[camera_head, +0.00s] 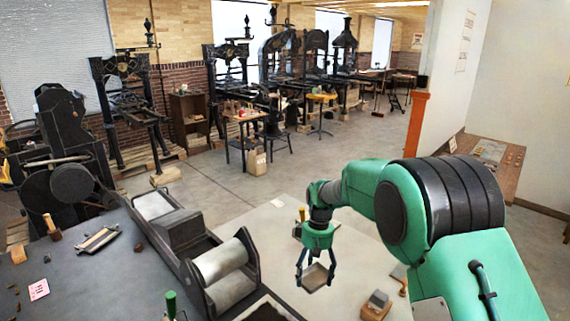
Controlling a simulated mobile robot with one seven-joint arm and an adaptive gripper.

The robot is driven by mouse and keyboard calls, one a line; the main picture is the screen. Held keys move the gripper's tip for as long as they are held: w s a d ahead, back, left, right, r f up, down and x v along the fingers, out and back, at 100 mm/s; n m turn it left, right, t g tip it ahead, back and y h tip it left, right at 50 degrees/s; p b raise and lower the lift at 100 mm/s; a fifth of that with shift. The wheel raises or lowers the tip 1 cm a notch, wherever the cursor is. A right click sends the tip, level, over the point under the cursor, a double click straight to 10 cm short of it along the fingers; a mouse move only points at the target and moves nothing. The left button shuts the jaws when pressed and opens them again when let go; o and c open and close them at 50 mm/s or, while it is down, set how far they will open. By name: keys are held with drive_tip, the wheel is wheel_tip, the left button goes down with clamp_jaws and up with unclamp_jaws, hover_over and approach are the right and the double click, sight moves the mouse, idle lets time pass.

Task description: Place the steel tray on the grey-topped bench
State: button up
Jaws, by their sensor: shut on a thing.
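My gripper (315,280) hangs down at the end of my green arm, right of centre. It is shut on a small flat square piece, the steel tray (316,276), which shows grey-brown between the fingers. The tray is over the light grey bench top (268,222); I cannot tell whether it touches that surface. A darker grey bench top (70,260) spreads at the left. From this view I cannot tell which of the two is the bench named in the task.
A long press with a roller (222,262) lies along the dark bench, left of my gripper. A small block (377,301) sits right of my gripper. A wooden-handled tool (302,214) stands behind it. Black hand presses (128,85) line the back wall. Open floor (330,155) lies between.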

drive_tip(key=w+d+r+m, duration=0.1)
drive_tip(key=w+d, duration=0.1)
drive_tip(key=d, duration=0.4)
drive_tip(key=w+d+r+m+b, duration=0.1)
drive_tip(key=w+d+r+m, duration=0.1)
drive_tip(key=d, duration=0.3)
drive_tip(key=shift+w+d+m, duration=0.3)
drive_tip(key=shift+w+d, duration=0.05)
drive_tip(key=shift+w, duration=0.2)
drive_tip(key=shift+r, duration=0.1)
